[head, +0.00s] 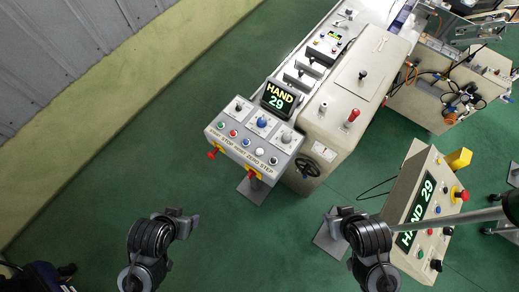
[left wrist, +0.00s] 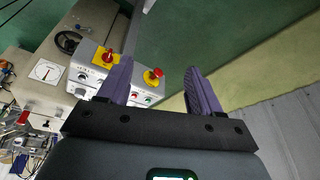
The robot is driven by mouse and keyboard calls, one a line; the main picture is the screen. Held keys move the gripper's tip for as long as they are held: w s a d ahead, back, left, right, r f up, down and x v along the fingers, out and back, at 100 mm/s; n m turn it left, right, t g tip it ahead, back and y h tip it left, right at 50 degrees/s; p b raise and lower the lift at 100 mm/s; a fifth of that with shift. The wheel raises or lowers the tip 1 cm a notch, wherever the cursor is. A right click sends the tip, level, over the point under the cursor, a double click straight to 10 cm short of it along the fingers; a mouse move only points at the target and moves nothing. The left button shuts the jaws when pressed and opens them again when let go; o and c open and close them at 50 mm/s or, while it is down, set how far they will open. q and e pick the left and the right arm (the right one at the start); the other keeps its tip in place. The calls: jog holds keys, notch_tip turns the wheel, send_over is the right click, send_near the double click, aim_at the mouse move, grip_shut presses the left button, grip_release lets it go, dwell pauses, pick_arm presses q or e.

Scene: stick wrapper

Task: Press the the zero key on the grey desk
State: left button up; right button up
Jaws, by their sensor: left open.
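The grey desk (head: 218,137) is a light sloped console on a stand, near the middle of the head view. The white zero key (head: 259,152) is fourth from the left. Part of the desk shows in the left wrist view (left wrist: 120,91), partly behind a finger. My left gripper (head: 180,220) is below left of the desk, apart from it; its purple fingers (left wrist: 155,85) are open and empty. My right gripper (head: 340,218) is below right; its fingers are unclear.
A display (head: 279,97) reading HAND 29 stands behind the desk keys. Two red knobs on yellow plates, one here (head: 254,174), stick out from the desk front. A second beige console (head: 398,185) stands at right. Green floor (head: 130,165) is clear left of the desk.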

pick_arm(q)
grip_shut()
dwell(1.5)
